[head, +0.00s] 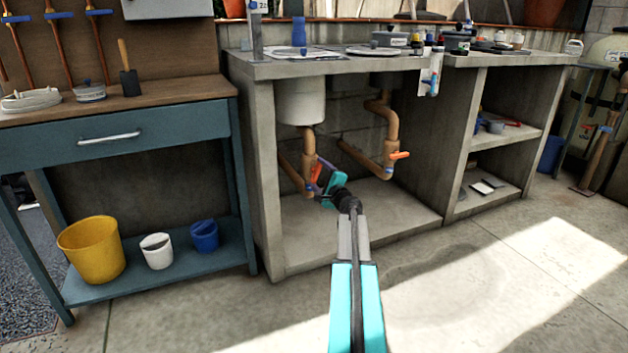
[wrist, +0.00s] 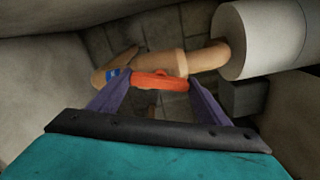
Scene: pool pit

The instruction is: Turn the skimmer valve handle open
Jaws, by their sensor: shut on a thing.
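An orange valve handle (wrist: 160,80) sits on a tan pipe (wrist: 165,63) in the wrist view. My gripper (wrist: 157,83) is shut on this handle, with one dark purple finger at each end of it. In the head view my gripper (head: 321,177) reaches into the left bay under the concrete counter, at the left tan pipe (head: 309,160) below a white cylinder (head: 301,103). The handle there is partly hidden by the gripper. A second orange handle (head: 399,155) on the right tan pipe (head: 388,125) stands apart from my gripper, pointing right.
The concrete counter (head: 330,68) and its left side wall (head: 260,170) enclose the bay closely. A blue workbench (head: 110,135) stands to the left, with a yellow bucket (head: 92,249) on its lower shelf. The floor in front of the counter is clear.

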